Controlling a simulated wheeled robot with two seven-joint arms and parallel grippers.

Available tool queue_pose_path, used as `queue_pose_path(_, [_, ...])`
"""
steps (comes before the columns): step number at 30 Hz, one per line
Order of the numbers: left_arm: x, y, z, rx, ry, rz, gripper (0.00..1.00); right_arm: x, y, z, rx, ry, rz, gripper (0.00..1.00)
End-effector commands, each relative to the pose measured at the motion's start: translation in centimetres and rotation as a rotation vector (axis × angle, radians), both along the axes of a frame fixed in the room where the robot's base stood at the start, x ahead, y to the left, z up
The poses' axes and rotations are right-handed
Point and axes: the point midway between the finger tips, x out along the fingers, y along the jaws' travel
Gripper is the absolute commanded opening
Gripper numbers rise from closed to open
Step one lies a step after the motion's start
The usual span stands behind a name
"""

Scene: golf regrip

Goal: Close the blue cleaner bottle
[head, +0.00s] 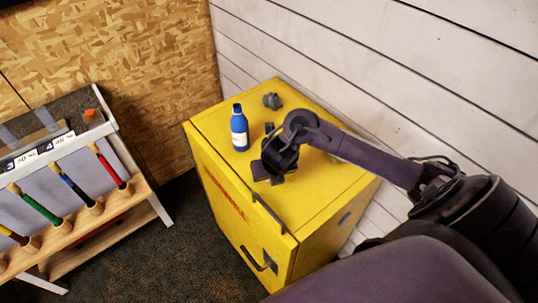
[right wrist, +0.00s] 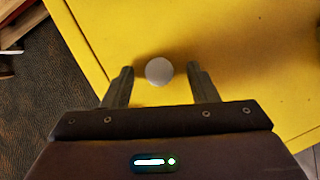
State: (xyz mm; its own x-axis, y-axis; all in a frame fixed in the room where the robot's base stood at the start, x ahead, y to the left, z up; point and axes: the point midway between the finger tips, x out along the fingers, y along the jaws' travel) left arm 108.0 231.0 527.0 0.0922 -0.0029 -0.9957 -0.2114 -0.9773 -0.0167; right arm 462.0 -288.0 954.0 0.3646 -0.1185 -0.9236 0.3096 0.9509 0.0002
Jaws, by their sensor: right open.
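The blue cleaner bottle (head: 239,132) stands upright on the yellow cabinet, with a white label and a dark top. I cannot tell whether its mouth is covered. My right gripper (head: 267,172) is just right of the bottle and in front of it, over the cabinet top, apart from the bottle. In the right wrist view the gripper is open, with a pale round disc (right wrist: 159,71) between its fingertips. The disc looks like a cap seen from above; the head view does not show it, likely hidden behind the gripper. My left gripper is not in view.
The yellow cabinet (head: 325,195) stands against a white plank wall (head: 330,60). A grey lump (head: 272,101) lies at its back edge. A rack with several coloured grips (head: 75,190) stands at left, with dark floor between.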

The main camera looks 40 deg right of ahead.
Motion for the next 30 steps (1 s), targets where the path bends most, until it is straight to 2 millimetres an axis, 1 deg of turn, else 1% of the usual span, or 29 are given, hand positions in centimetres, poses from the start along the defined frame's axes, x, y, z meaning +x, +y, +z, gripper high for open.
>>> queue_pose_path(2, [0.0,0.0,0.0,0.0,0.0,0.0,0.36,0.0,0.0,0.0,0.0,0.0,0.0,0.53])
queue_pose_path(5, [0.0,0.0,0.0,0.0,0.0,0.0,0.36,0.0,0.0,0.0,0.0,0.0,0.0,0.41])
queue_pose_path(13, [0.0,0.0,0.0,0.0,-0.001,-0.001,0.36,0.0,0.0,0.0,0.0,0.0,0.0,0.06])
queue_pose_path(23, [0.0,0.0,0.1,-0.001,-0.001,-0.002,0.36,0.0,0.0,0.2,0.0,0.0,0.0,0.05])
queue_pose_path(26, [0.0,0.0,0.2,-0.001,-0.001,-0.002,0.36,0.0,0.0,0.6,0.0,-0.001,0.001,0.05])
queue_pose_path(29, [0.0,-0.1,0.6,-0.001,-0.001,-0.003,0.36,0.1,0.0,1.6,0.001,-0.002,0.002,0.05])
queue_pose_path(30, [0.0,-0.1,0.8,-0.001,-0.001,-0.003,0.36,0.1,0.0,2.3,0.0,-0.003,0.002,0.05])
